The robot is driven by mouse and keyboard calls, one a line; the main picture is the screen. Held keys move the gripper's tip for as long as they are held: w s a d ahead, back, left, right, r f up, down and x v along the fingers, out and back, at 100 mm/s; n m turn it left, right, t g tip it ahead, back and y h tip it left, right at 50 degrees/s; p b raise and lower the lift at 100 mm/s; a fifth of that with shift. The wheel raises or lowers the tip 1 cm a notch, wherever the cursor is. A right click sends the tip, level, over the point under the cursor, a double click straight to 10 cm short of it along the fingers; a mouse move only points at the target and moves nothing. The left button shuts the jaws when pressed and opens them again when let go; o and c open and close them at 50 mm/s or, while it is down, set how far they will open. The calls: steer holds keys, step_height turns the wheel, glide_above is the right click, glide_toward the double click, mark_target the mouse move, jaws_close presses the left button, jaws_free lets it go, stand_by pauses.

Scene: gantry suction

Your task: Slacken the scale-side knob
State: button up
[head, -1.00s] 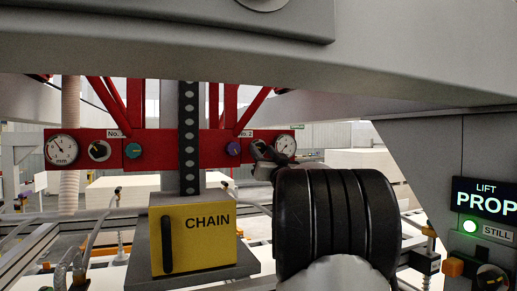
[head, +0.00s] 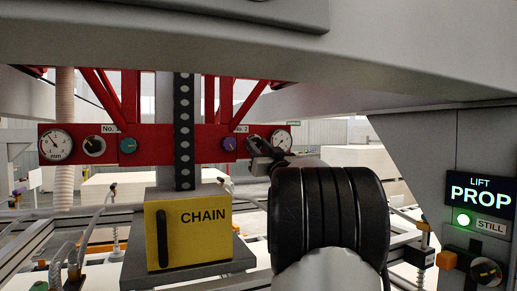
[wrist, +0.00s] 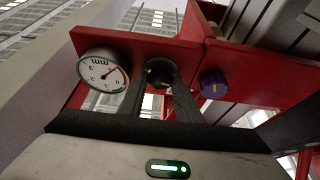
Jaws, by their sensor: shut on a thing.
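A red crossbeam (head: 190,156) carries a dial gauge and two knobs at each end. At the right end, my gripper (head: 262,150) is at the black knob beside the right dial gauge (head: 282,139). In the wrist view, the two fingers of my gripper (wrist: 160,82) are shut on this black knob (wrist: 160,69), between the white mm gauge (wrist: 103,72) and a purple knob (wrist: 213,84). The purple knob (head: 229,144) also shows in the head view. My gripper hides most of the black knob there.
The left end has a mm gauge (head: 55,144), a black knob (head: 94,146) and a teal knob (head: 128,145). A yellow CHAIN box (head: 190,238) stands below the beam. A LIFT PROP panel (head: 480,195) with a lit green STILL lamp (head: 464,220) is at right.

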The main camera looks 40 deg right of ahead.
steer(key=shift+d+n+y, duration=0.1)
steer(key=shift+n+y, duration=0.95)
steer(key=shift+n, duration=0.85)
steer(key=shift+d+n+y, duration=0.1)
steer(key=shift+n+y, duration=0.95)
steer(key=shift+n, duration=1.15)
steer(key=o, duration=0.8)
steer(key=shift+s, duration=0.1)
steer(key=b+v, duration=0.3)
steer(key=v, duration=1.4)
steer(key=shift+s, duration=0.2)
